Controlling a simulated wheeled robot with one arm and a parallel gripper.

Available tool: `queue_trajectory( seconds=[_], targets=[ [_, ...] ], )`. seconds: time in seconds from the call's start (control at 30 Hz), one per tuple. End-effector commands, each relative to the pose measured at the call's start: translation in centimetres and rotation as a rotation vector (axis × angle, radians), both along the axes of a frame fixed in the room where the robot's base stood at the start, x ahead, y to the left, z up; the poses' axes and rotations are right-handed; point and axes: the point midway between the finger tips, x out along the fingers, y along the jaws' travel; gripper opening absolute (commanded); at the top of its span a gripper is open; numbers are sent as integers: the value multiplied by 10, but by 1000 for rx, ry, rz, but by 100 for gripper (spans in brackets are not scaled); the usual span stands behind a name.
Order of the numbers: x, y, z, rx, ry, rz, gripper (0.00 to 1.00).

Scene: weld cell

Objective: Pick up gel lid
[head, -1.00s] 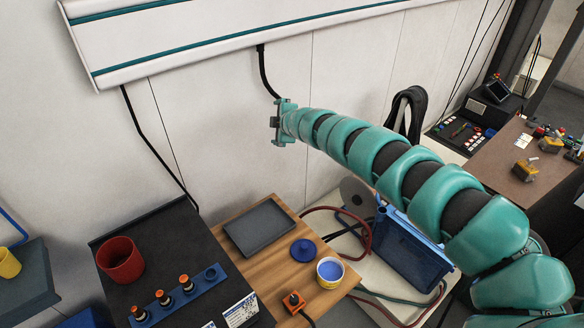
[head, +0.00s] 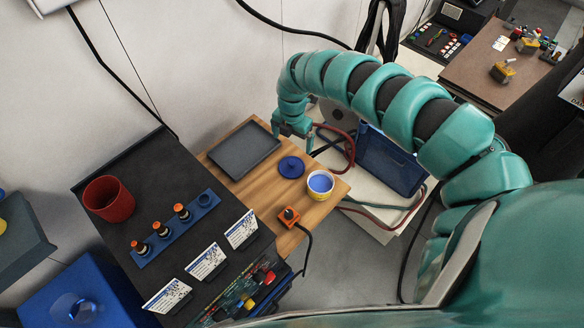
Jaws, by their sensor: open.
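The gel lid (head: 291,167) is a round dark blue disc with a small raised knob. It lies flat on the wooden board, between the grey tray and the tub of blue gel (head: 320,184), which stands uncovered. My gripper (head: 293,139) is at the end of the teal arm, pointing down, just beyond the lid in the picture.
A shallow grey tray (head: 244,148) lies left of the lid. An orange button box (head: 288,215) with a black cable sits at the board's front. A dark bench with a red cup (head: 109,199) and a blue rack (head: 172,229) is at left. A blue crate (head: 392,164) stands right.

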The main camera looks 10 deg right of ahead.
Motion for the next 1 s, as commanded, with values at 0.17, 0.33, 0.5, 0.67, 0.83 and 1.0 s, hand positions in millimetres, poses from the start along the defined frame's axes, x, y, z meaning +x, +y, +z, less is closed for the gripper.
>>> queue_trajectory(
  seconds=[0.17, 0.33, 0.5, 0.67, 0.83, 1.0],
  targets=[
    [0, 3, -24, 2, 1, 1, 100],
    [0, 2, -48, 4, 1, -1, 100],
    [0, 3, -71, 5, -1, -1, 100],
    [1, 1, -82, 1, -3, 0, 100],
    [1, 1, -87, 1, -3, -1, 100],
    [0, 2, -99, 3, 0, -1, 100]
  ],
)
